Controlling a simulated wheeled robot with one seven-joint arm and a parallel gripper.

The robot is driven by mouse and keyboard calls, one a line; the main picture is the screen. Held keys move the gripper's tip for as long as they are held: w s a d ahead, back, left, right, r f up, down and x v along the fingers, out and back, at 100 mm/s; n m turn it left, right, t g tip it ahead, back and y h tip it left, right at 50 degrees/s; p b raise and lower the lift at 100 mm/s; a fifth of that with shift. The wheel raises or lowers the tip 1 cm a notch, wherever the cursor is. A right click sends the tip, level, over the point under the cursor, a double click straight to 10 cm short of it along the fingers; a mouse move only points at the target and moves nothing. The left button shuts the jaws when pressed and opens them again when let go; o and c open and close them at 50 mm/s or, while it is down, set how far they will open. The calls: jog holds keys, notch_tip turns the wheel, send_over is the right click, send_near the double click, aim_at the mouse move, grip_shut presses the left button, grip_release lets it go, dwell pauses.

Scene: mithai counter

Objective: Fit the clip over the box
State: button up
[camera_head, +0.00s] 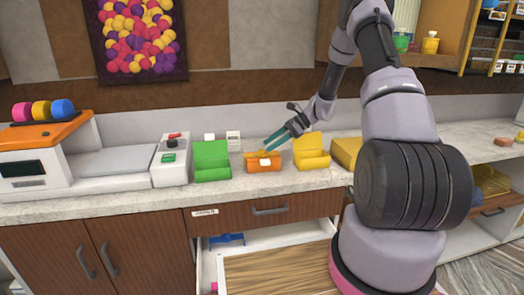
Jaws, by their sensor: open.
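A small orange box (264,164) with a white patch on its front sits on the counter, with a thin yellow-orange edge along its top. A green box (211,161) with a raised back stands to its left, and a yellow box (311,152) of similar shape stands to its right. I cannot tell for certain which piece is the clip. My gripper (272,143) has teal fingers, is open, and points down-left just above and behind the orange box. Nothing shows between the fingers; I cannot tell whether they touch the box.
A grey-white device (169,160) with red and green parts stands beside the scale (100,160) at left. Another yellow box (346,152) is partly behind my arm. Below the counter, a drawer (285,268) is open, with a blue item (226,239) inside. The counter's front strip is clear.

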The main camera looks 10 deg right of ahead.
jog(key=v, duration=0.7)
jog(key=s+a+r+n+h, duration=0.25)
jog(key=s+r, duration=0.35)
jog(key=r, duration=0.3)
jog(key=s+a+r+n+h, duration=0.2)
jog(key=s+r+n, duration=0.3)
jog(key=r, duration=0.4)
jog(key=s+r+n+t+h, duration=0.2)
jog(key=s+r, duration=0.3)
jog(key=s, duration=0.5)
jog(key=s+r+n+t+h, duration=0.2)
jog(key=s+r+n+t, duration=0.2)
jog(key=s, duration=0.7)
jog(key=shift+s+r+n, duration=0.2)
jog(key=shift+r+n, duration=0.2)
jog(key=shift+n, duration=0.15)
jog(key=shift+d+h, duration=0.1)
jog(key=shift+h, duration=0.15)
